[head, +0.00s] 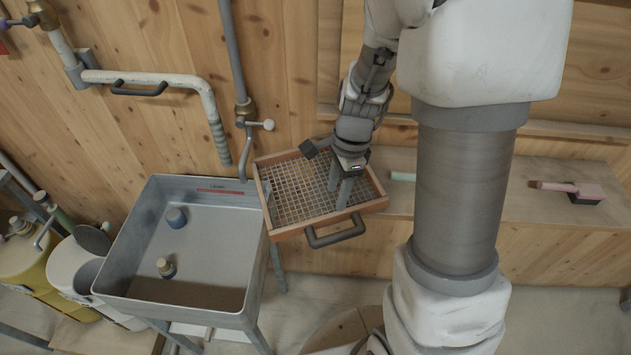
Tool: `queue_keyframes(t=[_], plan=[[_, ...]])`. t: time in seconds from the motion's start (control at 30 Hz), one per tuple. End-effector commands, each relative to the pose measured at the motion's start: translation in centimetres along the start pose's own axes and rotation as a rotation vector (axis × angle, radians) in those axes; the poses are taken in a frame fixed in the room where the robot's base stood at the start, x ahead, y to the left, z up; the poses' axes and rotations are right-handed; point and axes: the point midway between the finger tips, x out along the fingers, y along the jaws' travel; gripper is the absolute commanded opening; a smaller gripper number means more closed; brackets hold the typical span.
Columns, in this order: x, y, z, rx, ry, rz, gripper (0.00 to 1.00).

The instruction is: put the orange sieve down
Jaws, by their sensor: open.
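The orange sieve (290,233) has an orange frame around a square wire mesh, with a dark grey handle (335,237) on its front side. It lies roughly level between the metal sink and the wooden bench, in the middle of the head view. What bears it underneath is hidden. My gripper (339,194) points down over the right half of the mesh, with its two fingers apart and nothing seen between them. I cannot tell whether the fingertips touch the mesh. My wrist hides part of the sieve's back edge.
The metal sink (215,250) stands close on the left with two small bottles in it. The wooden bench (500,212) runs to the right, with a pink-handled brush (580,192) on it. Pipes (232,50) come down the wall behind. The bench's middle is partly hidden by my arm.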

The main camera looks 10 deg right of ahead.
Motion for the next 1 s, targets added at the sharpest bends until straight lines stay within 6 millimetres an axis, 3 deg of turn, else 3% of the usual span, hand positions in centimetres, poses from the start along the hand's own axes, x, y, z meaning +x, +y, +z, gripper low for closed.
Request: queue_keyframes(t=[0.27,0.53,1.0], plan=[[2.2,0.3,0.1,-0.001,-0.001,0.003,0.53],[5.9,0.7,0.4,0.001,0.0,0.002,0.53],[6.4,0.6,0.4,0.0,0.0,-0.001,0.53]])
